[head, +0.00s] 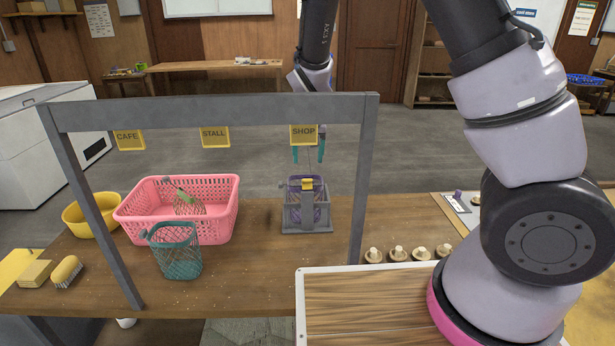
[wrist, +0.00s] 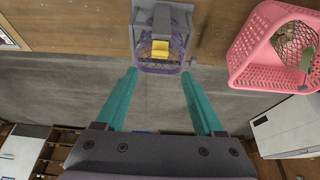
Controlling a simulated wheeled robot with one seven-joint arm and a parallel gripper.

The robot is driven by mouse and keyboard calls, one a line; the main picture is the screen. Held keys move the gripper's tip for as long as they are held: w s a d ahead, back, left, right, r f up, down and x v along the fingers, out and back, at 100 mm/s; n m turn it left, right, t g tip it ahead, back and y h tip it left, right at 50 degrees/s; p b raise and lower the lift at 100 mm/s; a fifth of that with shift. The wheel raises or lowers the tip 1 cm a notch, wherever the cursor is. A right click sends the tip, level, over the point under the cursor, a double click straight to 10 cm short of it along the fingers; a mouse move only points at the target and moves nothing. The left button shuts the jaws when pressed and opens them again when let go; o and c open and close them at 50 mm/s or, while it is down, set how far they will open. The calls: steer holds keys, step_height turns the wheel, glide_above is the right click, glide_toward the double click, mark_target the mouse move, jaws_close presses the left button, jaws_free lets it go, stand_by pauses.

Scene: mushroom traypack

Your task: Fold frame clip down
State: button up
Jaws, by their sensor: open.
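A small grey frame (head: 307,228) stands on the table under the SHOP sign, with a purple mesh bag (head: 320,200) in it. A yellow clip (head: 307,184) sits at the frame's top; it also shows in the wrist view (wrist: 160,48). I cannot tell its exact fold angle. My gripper (head: 308,154) has teal fingers and hangs above and behind the frame, partly hidden by the sign. In the wrist view my gripper (wrist: 158,73) is open and empty, its fingertips apart on either side of the frame's line and short of the clip.
A grey overhead bar (head: 210,112) carries yellow CAFE, STALL and SHOP signs. A pink basket (head: 180,236) holds a green mesh bag; a teal mesh bag (head: 178,255) stands before it. Several mushrooms (head: 397,254) sit right of the frame, beside a wooden board (head: 365,310).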

mark_target(307, 181)
steer(key=x, duration=0.9)
steer(key=shift+f, duration=0.15)
steer(key=shift+c, duration=0.3)
jaws_close()
